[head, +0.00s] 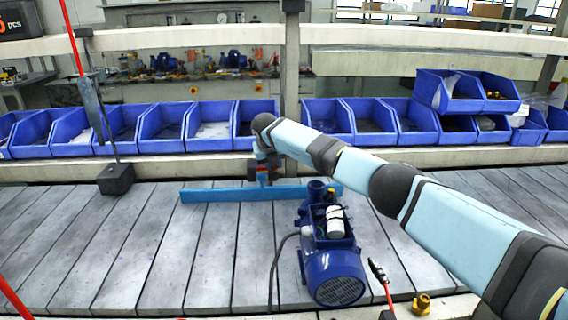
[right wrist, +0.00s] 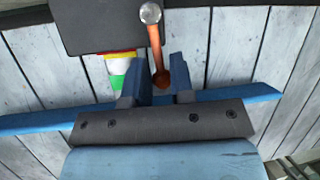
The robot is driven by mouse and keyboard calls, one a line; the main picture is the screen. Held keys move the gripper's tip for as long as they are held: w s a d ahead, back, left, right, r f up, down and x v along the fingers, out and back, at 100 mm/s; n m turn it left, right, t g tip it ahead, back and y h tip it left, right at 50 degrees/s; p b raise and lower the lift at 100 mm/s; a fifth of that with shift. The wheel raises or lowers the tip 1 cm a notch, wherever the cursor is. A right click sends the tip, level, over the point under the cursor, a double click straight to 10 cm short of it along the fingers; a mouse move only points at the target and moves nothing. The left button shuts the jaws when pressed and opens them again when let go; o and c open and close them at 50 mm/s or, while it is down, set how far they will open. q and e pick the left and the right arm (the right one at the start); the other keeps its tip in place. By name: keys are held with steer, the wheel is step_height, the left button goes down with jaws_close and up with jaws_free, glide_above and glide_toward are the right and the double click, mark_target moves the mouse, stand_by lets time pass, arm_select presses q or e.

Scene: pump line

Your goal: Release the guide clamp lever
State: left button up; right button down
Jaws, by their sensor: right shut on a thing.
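The guide clamp lever (right wrist: 155,45) is an orange bar with a round metal knob at its top end in the right wrist view. My right gripper (right wrist: 156,72) is shut on the lever, with one blue finger on each side of it near its lower end. A red, yellow and green marking (right wrist: 118,66) shows beside the left finger. The blue guide rail (head: 220,194) lies across the slatted conveyor in the head view; it also crosses the right wrist view (right wrist: 50,121). In the head view, the arm's end hides most of the clamp. My left gripper is not in view.
A blue pump (head: 331,262) with a dark cable stands on the conveyor (head: 150,240) in front of the rail. A brass fitting (head: 421,304) sits at the front edge. A dark block on a rod (head: 116,180) stands left. Blue bins (head: 165,130) line the back.

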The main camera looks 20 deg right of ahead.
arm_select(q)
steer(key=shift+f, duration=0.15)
arm_select(e)
steer(key=shift+w+a+m, duration=0.1)
steer(key=shift+a+m, duration=0.15)
steer(key=shift+m, duration=0.25)
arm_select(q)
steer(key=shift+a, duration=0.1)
arm_select(e)
steer(key=c, duration=1)
jaws_free()
arm_select(q)
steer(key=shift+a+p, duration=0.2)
steer(key=shift+p, duration=0.8)
arm_select(e)
steer(key=v, duration=1.4)
steer(key=shift+w+a, duration=0.2)
steer(key=shift+a, duration=0.1)
